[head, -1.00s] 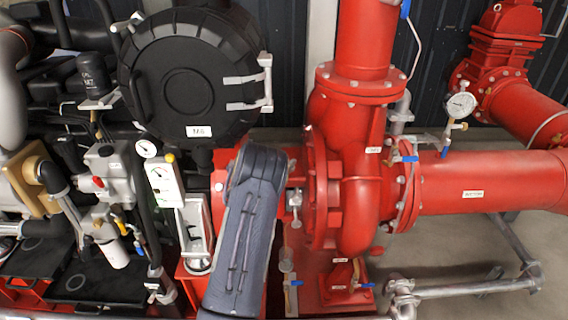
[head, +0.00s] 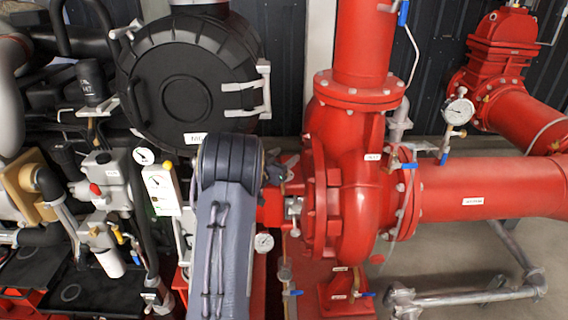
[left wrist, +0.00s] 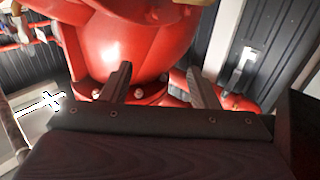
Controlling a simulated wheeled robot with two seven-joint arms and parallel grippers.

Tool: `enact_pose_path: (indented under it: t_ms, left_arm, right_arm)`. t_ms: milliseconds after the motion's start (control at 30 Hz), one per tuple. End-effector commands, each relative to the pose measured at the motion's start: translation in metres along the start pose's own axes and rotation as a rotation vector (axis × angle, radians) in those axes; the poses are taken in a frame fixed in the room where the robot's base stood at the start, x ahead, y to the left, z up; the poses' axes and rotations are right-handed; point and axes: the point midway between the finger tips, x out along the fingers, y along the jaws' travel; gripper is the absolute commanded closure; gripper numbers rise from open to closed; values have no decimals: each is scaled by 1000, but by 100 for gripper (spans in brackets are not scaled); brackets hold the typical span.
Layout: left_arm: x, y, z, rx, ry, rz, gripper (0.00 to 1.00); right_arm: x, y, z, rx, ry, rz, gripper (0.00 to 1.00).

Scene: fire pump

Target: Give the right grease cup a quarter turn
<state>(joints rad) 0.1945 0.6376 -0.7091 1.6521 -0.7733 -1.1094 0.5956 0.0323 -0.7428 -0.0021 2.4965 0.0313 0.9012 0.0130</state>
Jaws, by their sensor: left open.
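My left arm stands upright in the middle of the head view, in front of the pump's shaft and bearing area. My left gripper is hard to make out there behind the arm. In the left wrist view my left gripper (left wrist: 160,88) is open, with nothing between its two dark fingers. The fingers point toward the red pump casing (left wrist: 140,45); whether they touch it I cannot tell. The pump casing is also in the head view (head: 362,205). I cannot pick out the right grease cup with certainty; my arm hides part of the bearing area. My right gripper is not in view.
A black round housing (head: 187,85) and grey engine parts stand at left. A small gauge (head: 263,242) sits just right of my arm. A red pipe (head: 475,190) runs right, with a pressure gauge (head: 458,112) above it.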

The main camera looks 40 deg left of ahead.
Motion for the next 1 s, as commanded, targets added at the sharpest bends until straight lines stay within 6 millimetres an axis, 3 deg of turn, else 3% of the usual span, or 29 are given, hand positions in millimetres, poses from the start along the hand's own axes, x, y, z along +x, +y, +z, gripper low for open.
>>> enact_pose_path:
  t_ms: [100, 300, 500, 1000]
  left_arm:
    - [-17, 13, -24, -3, 6, 0, 45]
    - [-51, 40, -40, -3, 4, 2, 45]
    - [-74, 57, -53, -1, 2, 1, 45]
    - [-83, 64, -58, 0, -2, 0, 44]
  right_arm:
    - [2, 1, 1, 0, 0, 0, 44]
    - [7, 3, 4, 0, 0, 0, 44]
    - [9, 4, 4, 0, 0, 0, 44]
    - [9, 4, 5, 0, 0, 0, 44]
